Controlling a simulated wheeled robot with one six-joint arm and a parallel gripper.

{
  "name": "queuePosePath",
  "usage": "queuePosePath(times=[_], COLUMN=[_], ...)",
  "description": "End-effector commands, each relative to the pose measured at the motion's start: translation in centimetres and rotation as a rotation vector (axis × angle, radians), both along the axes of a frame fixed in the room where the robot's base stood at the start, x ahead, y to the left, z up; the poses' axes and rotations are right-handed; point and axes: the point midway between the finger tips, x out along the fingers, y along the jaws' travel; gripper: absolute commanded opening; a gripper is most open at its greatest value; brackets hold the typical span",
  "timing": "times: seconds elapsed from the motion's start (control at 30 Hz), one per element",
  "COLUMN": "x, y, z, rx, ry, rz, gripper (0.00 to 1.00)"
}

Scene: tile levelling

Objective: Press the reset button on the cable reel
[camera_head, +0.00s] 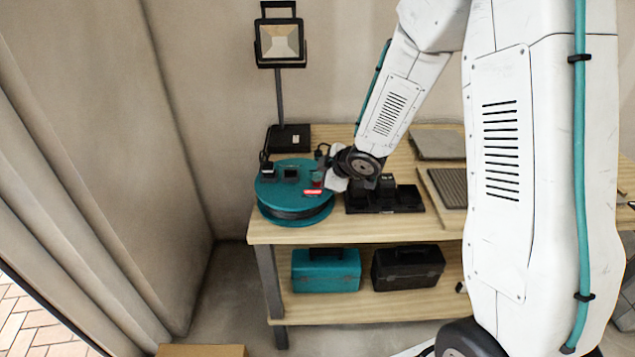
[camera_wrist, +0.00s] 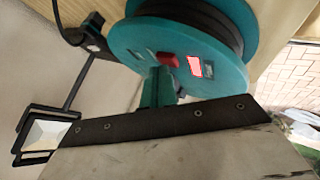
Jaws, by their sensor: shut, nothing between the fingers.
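The cable reel (camera_head: 282,208) is a teal disc over a dark drum, lying flat on the left end of the workbench. Its top bears dark sockets, a red button (camera_wrist: 170,60) and a red label (camera_head: 312,192). The label also shows in the wrist view (camera_wrist: 195,66), to the right of the button. My gripper (camera_head: 328,178) is at the right edge of the reel top. In the wrist view its shut teal fingers (camera_wrist: 160,76) end close to the red button, on the near side. I cannot tell whether they touch it. Nothing is held.
A work lamp (camera_head: 279,42) on a post stands behind the reel. A black tray (camera_head: 428,209) with dark blocks sits just right of my gripper. A teal toolbox (camera_head: 326,270) and a black toolbox (camera_head: 407,267) are on the lower shelf. A wall lies to the left.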

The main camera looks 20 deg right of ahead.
Motion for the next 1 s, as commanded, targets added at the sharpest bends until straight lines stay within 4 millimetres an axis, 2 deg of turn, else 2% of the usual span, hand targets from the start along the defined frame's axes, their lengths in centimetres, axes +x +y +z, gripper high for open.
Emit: queuePosePath(times=[0.6, 1.0], x=[0.0, 0.0], y=[0.0, 0.0], z=[-0.4, 1.4], rx=[-0.001, -0.001], ry=[0.001, 0.000], rz=[0.000, 0.000], gripper=[0.00, 0.00])
